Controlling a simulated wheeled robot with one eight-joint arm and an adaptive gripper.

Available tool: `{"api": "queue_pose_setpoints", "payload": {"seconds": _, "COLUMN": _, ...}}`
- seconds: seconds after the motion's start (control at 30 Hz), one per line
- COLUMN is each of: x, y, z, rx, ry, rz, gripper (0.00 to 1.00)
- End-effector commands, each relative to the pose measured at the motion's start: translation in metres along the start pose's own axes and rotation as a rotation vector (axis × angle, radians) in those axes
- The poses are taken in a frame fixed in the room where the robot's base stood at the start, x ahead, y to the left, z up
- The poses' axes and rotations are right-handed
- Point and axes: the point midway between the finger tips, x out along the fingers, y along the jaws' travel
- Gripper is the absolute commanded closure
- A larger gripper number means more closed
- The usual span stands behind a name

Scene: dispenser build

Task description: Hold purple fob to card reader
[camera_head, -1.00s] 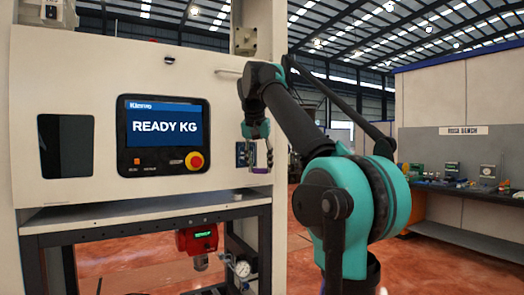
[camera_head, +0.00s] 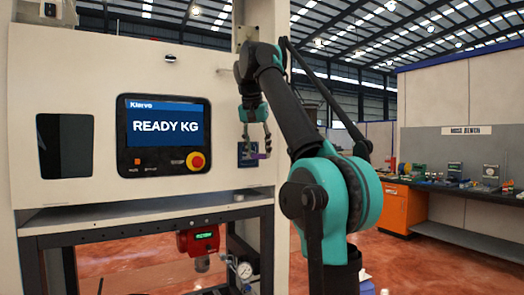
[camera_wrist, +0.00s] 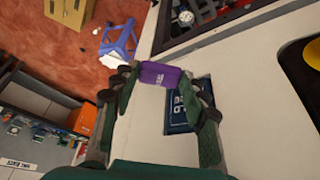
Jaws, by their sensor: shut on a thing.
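The purple fob (camera_wrist: 160,74) is held between the two fingertips of my gripper (camera_wrist: 158,85) in the wrist view. The card reader (camera_wrist: 178,112), a dark blue square with pale marks, is on the panel and partly hidden behind my right finger. In the head view the reader (camera_head: 244,152) shows just left of my fingers. The fob overlaps or lies close to the reader in view; I cannot tell whether they touch.
A handle (camera_head: 229,71) juts out above the reader. A red device (camera_head: 199,240) and a gauge (camera_head: 243,269) sit below. A workbench (camera_head: 447,207) stands at right.

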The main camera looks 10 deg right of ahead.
Motion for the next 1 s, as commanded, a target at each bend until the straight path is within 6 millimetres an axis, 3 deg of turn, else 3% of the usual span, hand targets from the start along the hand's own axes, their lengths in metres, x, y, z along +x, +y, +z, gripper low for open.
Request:
{"api": "queue_pose_setpoints", "payload": {"seconds": 0.5, "x": 0.011, "y": -0.029, "z": -0.027, "rx": 0.0, "ry": 0.0, "rz": 0.0, "gripper": 0.71}}
{"api": "queue_pose_setpoints", "payload": {"seconds": 1.0, "x": 0.013, "y": -0.032, "z": -0.03, "rx": 0.0, "ry": 0.0, "rz": 0.0, "gripper": 0.71}}
